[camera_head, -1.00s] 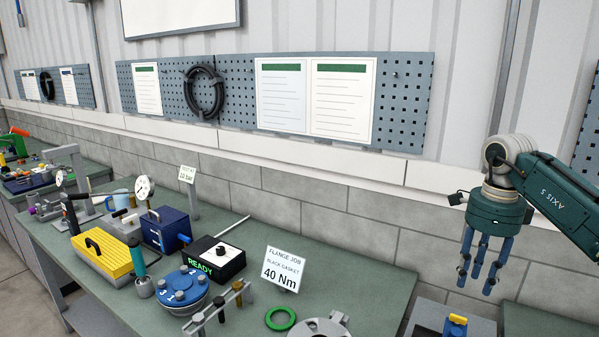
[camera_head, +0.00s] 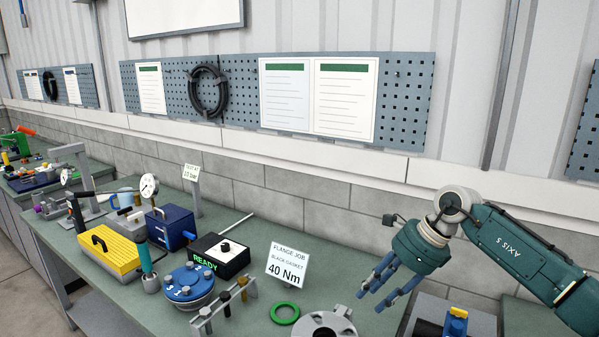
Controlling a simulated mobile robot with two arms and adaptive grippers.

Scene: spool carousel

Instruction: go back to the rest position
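My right gripper (camera_head: 376,296) hangs from the green arm that comes in from the right. Its blue fingers are spread apart with nothing between them, and they point down and to the left. It is in the air near the right end of the green-topped bench (camera_head: 376,322), beside the flange job sign (camera_head: 288,264). My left gripper is not in view.
A green ring (camera_head: 285,313), a grey flange (camera_head: 325,324), a blue round flange (camera_head: 188,284) and a black box reading READY (camera_head: 220,255) are on the bench. A yellow case (camera_head: 108,251) stands left. A grey box (camera_head: 480,321) is below my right arm.

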